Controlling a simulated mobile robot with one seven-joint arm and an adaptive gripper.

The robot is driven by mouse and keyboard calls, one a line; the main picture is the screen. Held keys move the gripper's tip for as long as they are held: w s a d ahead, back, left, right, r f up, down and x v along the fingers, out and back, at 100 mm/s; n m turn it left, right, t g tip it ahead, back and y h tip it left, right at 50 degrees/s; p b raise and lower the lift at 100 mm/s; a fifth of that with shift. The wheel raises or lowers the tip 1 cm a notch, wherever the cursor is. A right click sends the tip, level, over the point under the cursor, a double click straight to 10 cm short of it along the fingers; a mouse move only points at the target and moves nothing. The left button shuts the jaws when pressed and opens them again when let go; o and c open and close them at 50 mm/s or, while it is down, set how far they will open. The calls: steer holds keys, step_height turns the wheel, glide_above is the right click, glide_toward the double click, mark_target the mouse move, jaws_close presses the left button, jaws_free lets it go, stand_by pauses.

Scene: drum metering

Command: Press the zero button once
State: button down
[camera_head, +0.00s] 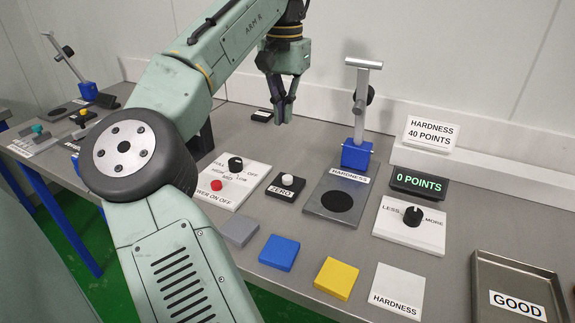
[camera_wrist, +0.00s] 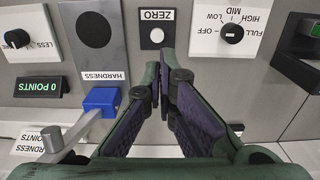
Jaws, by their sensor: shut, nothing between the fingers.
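The zero button (camera_head: 288,180) is a white round cap on a small black box labelled ZERO, on the bench between the switch panel and the hardness stand. In the wrist view the zero button (camera_wrist: 157,35) lies just beyond my fingertips. My gripper (camera_head: 284,121) is shut and empty, pointing down, and appears behind the button in the head view. In the wrist view the tips of my gripper (camera_wrist: 162,62) meet below the ZERO box in the picture. They look apart from the button; the exact height gap cannot be told.
The hardness stand (camera_head: 356,155) with its blue block is right of the ZERO box. The switch panel (camera_head: 240,176) with a black knob and red button is left. A 0 POINTS display (camera_head: 419,185) and LESS/MORE dial (camera_head: 412,215) are farther right. Coloured blocks line the front.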

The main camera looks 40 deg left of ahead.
mark_target(286, 177)
step_height(286, 177, down, 14)
steer(key=shift+w+f+p, duration=0.1)
steer(key=shift+p, duration=0.7)
